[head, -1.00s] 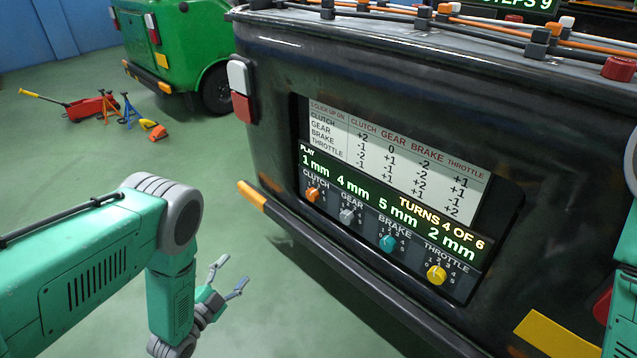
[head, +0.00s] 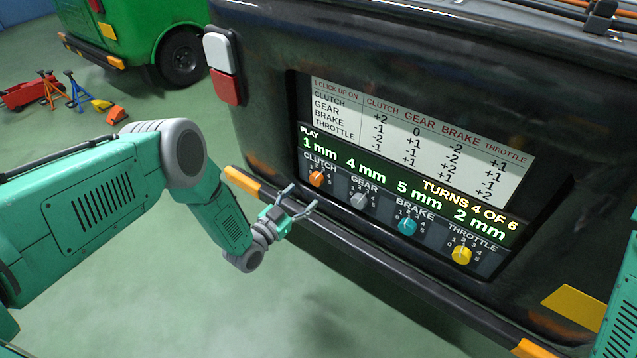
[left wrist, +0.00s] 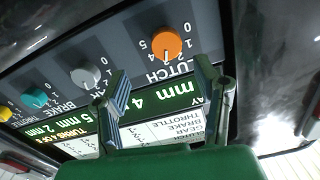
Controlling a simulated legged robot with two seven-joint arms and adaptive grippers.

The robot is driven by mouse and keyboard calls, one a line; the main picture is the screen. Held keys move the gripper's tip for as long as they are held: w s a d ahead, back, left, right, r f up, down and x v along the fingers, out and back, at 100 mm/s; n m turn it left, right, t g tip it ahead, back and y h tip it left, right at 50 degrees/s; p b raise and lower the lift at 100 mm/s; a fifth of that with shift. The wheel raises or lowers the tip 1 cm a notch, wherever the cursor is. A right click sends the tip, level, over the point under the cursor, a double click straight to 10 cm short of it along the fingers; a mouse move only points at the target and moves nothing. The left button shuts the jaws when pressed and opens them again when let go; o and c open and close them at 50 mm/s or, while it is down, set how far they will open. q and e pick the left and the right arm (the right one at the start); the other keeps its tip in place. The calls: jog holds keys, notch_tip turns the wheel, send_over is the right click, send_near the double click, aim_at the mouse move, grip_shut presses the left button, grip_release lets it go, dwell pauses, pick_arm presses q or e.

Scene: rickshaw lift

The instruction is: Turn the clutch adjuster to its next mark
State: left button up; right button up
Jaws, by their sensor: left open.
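The clutch adjuster is an orange knob (head: 317,179) at the left end of a row of knobs on the dark vehicle's panel. In the left wrist view the knob (left wrist: 167,43) appears upside down with numbers around it; I cannot tell which mark it points to. My left gripper (head: 300,196) is open and empty, just below and left of the knob, apart from it. In the left wrist view its fingers (left wrist: 160,66) are spread below the knob. The display (head: 410,195) reads 1, 4, 5 and 2 mm, and turns 4 of 6. My right gripper is out of view.
A grey gear knob (head: 359,200), a teal brake knob (head: 407,225) and a yellow throttle knob (head: 462,254) sit to the right. A chart (head: 420,140) is above. The bumper (head: 380,262) juts out below the panel. The green floor (head: 300,315) in front is clear.

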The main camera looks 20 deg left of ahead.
aim_at(313, 181)
pick_arm(q)
jog(key=w, duration=0.2)
jog(key=w+b, duration=0.1)
jog(key=w, duration=0.1)
jog(key=w+b, duration=0.1)
jog(key=w, duration=0.1)
jog(key=shift+d+f, duration=0.2)
jog(key=shift+f, duration=0.15)
jog(key=shift+w+d+r, duration=0.1)
jog(key=shift+w+d, duration=0.45)
jog(key=shift+w, duration=0.1)
jog(key=shift+w+d+r, duration=0.15)
jog(key=shift+d, duration=0.25)
jog(key=shift+a, duration=0.1)
jog(key=shift+c, duration=0.4)
jog(key=shift+a, duration=0.35)
jog(key=c, duration=1.1)
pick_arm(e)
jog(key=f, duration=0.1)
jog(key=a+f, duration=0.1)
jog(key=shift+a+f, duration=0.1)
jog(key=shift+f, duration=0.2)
